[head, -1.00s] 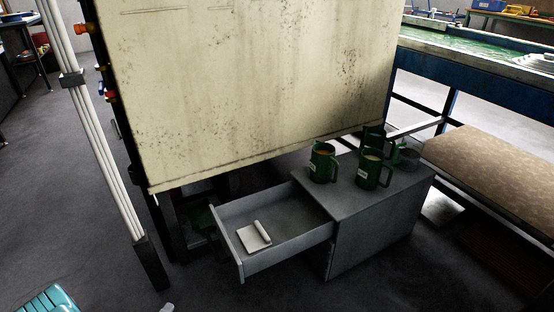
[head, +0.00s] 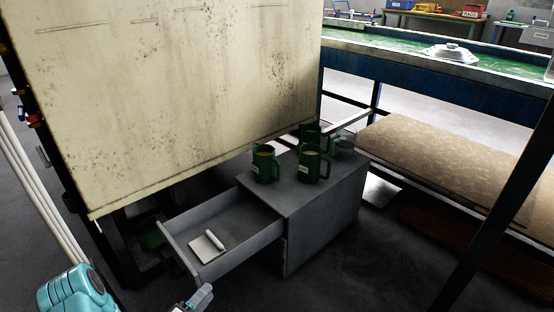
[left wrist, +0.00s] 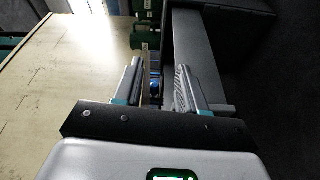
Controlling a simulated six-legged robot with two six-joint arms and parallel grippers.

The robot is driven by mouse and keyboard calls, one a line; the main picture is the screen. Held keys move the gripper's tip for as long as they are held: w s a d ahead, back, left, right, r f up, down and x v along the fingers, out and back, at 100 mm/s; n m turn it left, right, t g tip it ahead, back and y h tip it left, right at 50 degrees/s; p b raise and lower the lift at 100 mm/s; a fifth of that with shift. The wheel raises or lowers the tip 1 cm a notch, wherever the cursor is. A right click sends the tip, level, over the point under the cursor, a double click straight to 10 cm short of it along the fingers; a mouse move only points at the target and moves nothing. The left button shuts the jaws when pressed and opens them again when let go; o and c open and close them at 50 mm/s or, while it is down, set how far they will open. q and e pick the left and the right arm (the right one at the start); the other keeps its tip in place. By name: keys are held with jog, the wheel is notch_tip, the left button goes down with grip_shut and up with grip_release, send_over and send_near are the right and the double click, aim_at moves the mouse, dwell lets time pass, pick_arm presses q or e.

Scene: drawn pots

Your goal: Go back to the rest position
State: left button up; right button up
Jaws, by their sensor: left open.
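My left gripper (head: 196,300) shows at the bottom edge of the head view, with part of my teal arm to its left. It is near the front of the open drawer, and I cannot tell the gap between them. In the left wrist view its two fingers (left wrist: 158,80) stand apart with no object seen held between them. A small blue spot shows in the gap behind them. My right gripper is not in view.
A grey cabinet (head: 325,205) has its drawer (head: 245,232) pulled out, with a white pad-like thing (head: 208,246) inside. Green mugs (head: 265,168) stand on top. A large cream panel (head: 180,100) hangs left; a padded bench (head: 440,165) is right.

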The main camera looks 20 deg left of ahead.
pick_arm(q)
jog(key=w+d+r+m+g+h, duration=0.1)
jog(key=w+d+m+h, duration=0.1)
jog(key=w+d, duration=0.3)
jog(key=w+d+r+m+g+h, duration=0.1)
jog(key=w+d+h, duration=0.1)
jog(key=d, duration=0.6)
jog(key=s+d+f+m+g, duration=0.15)
jog(key=d+m+g, duration=0.35)
jog(key=d, duration=0.7)
jog(key=s+d+f+m+g+y, duration=0.1)
jog(key=s+f+m+g, duration=0.15)
jog(key=s+g, duration=0.45)
jog(key=s+d+f+m+g+y, duration=0.1)
jog(key=s+d+f+m+g, duration=0.2)
jog(key=s, duration=0.8)
notch_tip(320, 180, up, 27)
jog(key=a+p, duration=0.1)
jog(key=p, duration=2.7)
jog(key=shift+s+g, duration=0.2)
jog(key=shift+g, duration=0.1)
jog(key=shift+a, duration=0.2)
